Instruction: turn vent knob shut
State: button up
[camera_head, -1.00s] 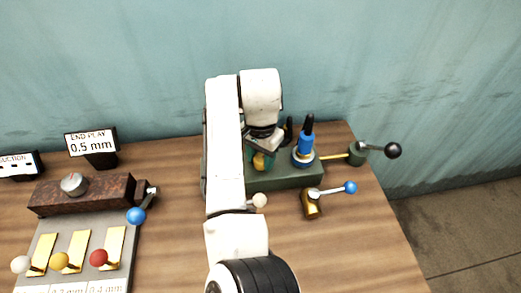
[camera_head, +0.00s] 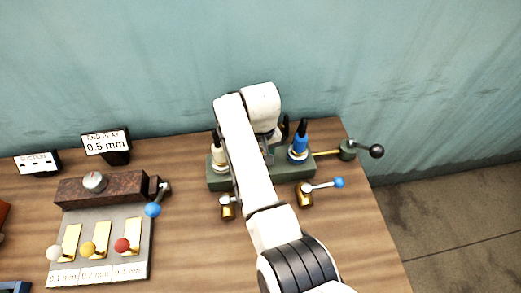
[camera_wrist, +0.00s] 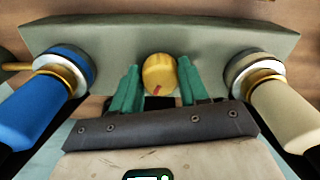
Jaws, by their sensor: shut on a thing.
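The vent knob (camera_wrist: 159,73) is round and yellow, with a red mark at its near side in the wrist view. It sits on the grey-green block (camera_wrist: 200,35), between a blue-handled post (camera_wrist: 42,98) and a cream-handled post (camera_wrist: 278,110). My gripper (camera_wrist: 158,82) has one green finger on each side of the knob and is shut on it. In the head view my arm hides the knob and the fingers. There the block (camera_head: 285,172) stands on the table, with the blue post (camera_head: 299,144) to the right of my arm and the cream post (camera_head: 218,152) to the left.
Two brass taps stand in front of the block, one blue-tipped (camera_head: 306,196), one white-tipped (camera_head: 228,209). A black-ball lever (camera_head: 376,151) sticks out at the right. A gauge fixture (camera_head: 108,188) with coloured balls and a sign (camera_head: 106,142) stand left. Bare table lies between.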

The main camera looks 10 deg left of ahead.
jog(key=shift+n+p, duration=0.5)
jog(key=shift+n, duration=1.7)
jog(key=o, duration=1.1)
jog(key=shift+c, duration=0.2)
jog(key=shift+r, duration=0.1)
notch_tip(320, 180, up, 11)
jog(key=b, duration=0.1)
jog(key=shift+f+b, duration=0.2)
jog(key=shift+b, duration=0.2)
